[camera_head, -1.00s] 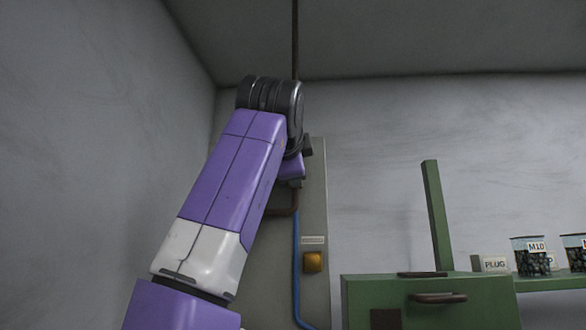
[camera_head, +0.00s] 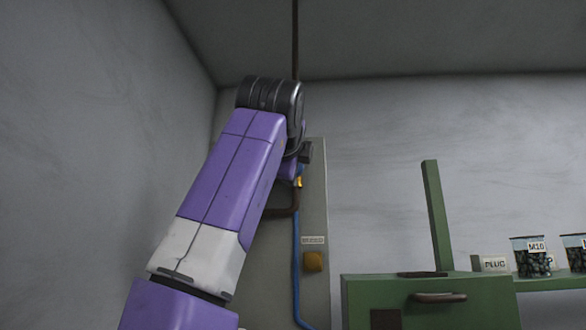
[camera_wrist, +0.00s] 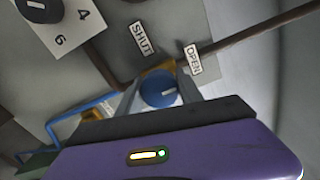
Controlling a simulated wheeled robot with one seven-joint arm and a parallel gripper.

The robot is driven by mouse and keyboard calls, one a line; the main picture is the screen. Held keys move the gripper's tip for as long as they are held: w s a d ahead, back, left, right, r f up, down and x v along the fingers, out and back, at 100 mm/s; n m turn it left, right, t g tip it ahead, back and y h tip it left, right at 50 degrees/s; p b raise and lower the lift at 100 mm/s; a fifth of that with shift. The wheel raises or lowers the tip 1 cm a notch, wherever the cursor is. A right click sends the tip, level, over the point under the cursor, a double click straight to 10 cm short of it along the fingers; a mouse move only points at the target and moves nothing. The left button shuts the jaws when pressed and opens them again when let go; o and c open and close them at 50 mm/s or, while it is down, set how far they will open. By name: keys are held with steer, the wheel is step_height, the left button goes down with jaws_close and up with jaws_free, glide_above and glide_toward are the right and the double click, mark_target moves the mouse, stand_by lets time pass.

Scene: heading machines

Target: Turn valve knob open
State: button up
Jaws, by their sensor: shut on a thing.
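The blue round valve knob (camera_wrist: 159,89) sits on a yellow fitting (camera_wrist: 165,68) in the wrist view. A short white mark on its face runs roughly crosswise. My gripper (camera_wrist: 161,82) is shut on the knob, with one finger on each side. A SHUT label (camera_wrist: 142,38) lies above the knob, and an OPEN label (camera_wrist: 193,59) lies up and to the right. In the head view my arm hides most of the gripper and the knob; a little yellow of the fitting (camera_head: 298,182) shows beside my wrist.
The grey panel (camera_head: 316,205) carries a blue hose (camera_head: 297,240) and a brownish-yellow button (camera_head: 313,261). A numbered dial (camera_wrist: 40,8) is at the wrist view's upper left. A brown pipe (camera_wrist: 255,32) runs near OPEN. A green cabinet (camera_head: 375,295) stands right.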

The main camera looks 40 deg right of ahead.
steer(key=shift+d+f, duration=0.1)
steer(key=o, duration=1.3)
steer(key=b+v, duration=0.2)
steer(key=v, duration=0.6)
steer(key=shift+b, duration=0.4)
